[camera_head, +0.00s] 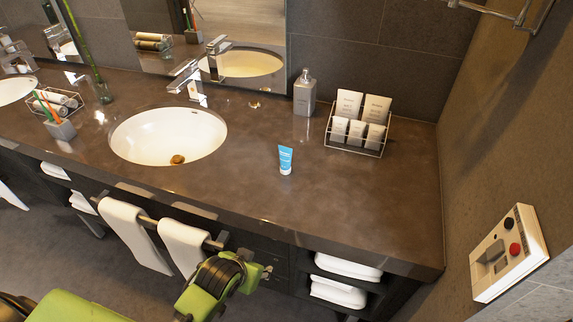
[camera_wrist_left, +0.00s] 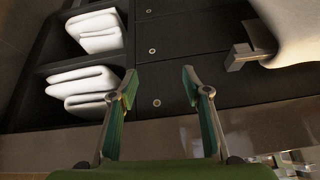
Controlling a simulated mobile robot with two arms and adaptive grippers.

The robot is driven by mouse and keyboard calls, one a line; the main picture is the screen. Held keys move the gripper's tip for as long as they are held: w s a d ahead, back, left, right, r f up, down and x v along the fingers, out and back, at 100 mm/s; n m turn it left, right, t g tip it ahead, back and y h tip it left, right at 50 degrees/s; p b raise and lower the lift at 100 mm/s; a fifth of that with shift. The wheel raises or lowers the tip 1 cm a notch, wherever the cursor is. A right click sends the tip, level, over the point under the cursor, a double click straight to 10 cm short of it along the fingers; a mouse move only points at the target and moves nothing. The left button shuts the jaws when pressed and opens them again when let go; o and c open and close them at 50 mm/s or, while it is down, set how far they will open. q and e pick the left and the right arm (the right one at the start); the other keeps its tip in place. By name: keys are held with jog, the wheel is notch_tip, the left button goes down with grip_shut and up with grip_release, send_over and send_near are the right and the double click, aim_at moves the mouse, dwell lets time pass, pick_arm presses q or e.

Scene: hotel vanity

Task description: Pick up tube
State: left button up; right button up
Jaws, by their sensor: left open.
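A small blue and white tube (camera_head: 285,158) stands upright on the brown countertop (camera_head: 235,190), to the right of the sink. My left gripper (camera_wrist_left: 159,72) is open and empty in the left wrist view, facing the dark drawers under the counter. The tube does not show in that view. A green and black part of my arm shows low in the head view, in front of the counter and below the tube's level in the picture. My right gripper is not seen.
A grey bottle (camera_head: 304,95) and a wire rack of white tubes (camera_head: 357,122) stand behind the tube. The white sink (camera_head: 168,137) is to its left. White towels (camera_head: 185,247) hang at the counter front. Counter around the tube is clear.

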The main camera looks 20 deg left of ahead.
pick_arm(q)
jog(key=w+r+t, duration=0.1)
jog(key=w+r, duration=0.1)
jog(key=r, duration=0.2)
jog(key=w+r+t, duration=0.1)
jog(key=w+r, duration=0.1)
jog(key=r, duration=0.3)
jog(key=w+r, duration=0.1)
jog(key=r, duration=0.3)
jog(key=shift+w+r+n+t, duration=0.3)
jog(key=shift+w+r+t, duration=0.1)
jog(key=t, duration=0.3)
send_near(284, 163)
jog(key=x, duration=0.5)
jog(key=shift+w+d+r, duration=0.15)
jog(key=shift+w, duration=0.2)
jog(key=shift+p+x, duration=0.55)
jog(key=shift+x, duration=0.4)
jog(key=x, duration=0.3)
jog(key=shift+s+f+p, duration=0.1)
jog(key=shift+f+p, duration=0.15)
jog(key=shift+p, duration=0.05)
jog(key=shift+w+f, duration=0.2)
jog(key=shift+w, duration=0.2)
jog(key=c, duration=1.2)
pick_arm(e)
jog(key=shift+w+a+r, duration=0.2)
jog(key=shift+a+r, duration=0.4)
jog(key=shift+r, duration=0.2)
